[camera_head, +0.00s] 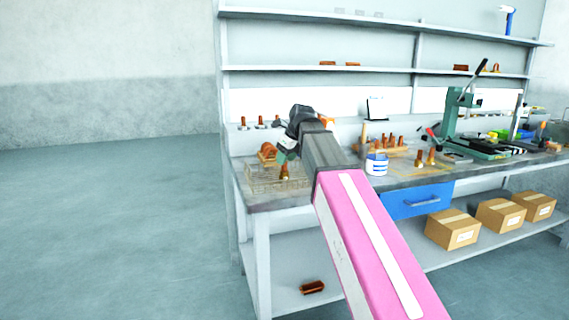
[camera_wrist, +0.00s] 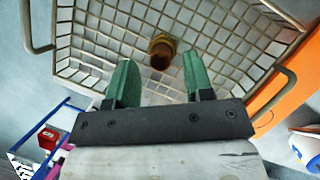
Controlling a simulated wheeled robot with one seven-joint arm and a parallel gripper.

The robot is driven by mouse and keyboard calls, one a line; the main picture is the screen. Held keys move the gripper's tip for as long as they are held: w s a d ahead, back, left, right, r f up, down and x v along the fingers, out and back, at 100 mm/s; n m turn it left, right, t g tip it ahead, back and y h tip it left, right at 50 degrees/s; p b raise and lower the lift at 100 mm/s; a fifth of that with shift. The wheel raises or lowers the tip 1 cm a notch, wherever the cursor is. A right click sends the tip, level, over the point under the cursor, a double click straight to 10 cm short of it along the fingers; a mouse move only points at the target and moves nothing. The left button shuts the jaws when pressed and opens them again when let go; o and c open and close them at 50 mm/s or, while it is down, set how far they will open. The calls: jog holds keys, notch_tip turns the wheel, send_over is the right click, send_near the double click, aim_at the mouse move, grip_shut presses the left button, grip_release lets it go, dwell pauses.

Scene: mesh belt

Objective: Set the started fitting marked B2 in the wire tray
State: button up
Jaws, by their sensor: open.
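The wire tray (camera_head: 262,187) stands on the left end of the workbench. It fills the upper part of the wrist view (camera_wrist: 95,50). A copper fitting with a brass-coloured collar (camera_wrist: 161,50) stands in the tray, seen nearly end-on; it also shows in the head view (camera_head: 284,173). No B2 mark can be read on it. My gripper (camera_head: 282,158) is just above the fitting, pointing down. In the wrist view its two green fingers (camera_wrist: 158,72) are apart, with the fitting visible between and beyond their tips and nothing held.
A copper piece (camera_head: 267,149) lies behind the tray. A white and blue tub (camera_head: 377,166), more fittings (camera_head: 425,158) and a green lever press (camera_head: 455,115) stand to the right. An orange surface (camera_wrist: 290,90) borders the tray in the wrist view. Shelves rise behind the bench.

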jog(key=v, duration=0.9)
jog(key=shift+r, duration=0.35)
jog(key=shift+d, duration=0.15)
